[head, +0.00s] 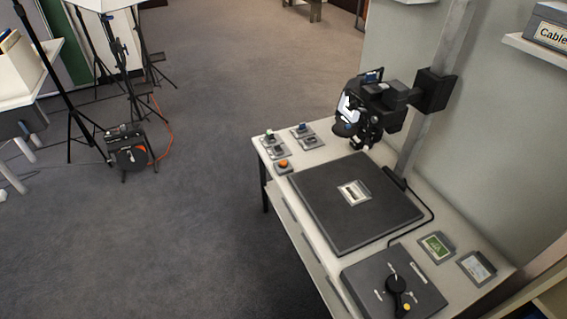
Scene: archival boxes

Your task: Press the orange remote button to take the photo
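The orange remote button (283,163) sits on a small grey base near the far left corner of the white table (325,256). Nothing touches it. A black camera (376,108) hangs from a bracket on a grey column above the table, over a dark square board (354,204). A small card with a pale label (354,192) lies on that board. Neither of my grippers is in the head view.
Several small grey blocks (301,130) stand behind the button. A dark panel with a black knob (394,284) and two small framed cards (436,246) lie at the table's near end. Light stands with cables (133,145) are at the left. The carpet (190,230) between is clear.

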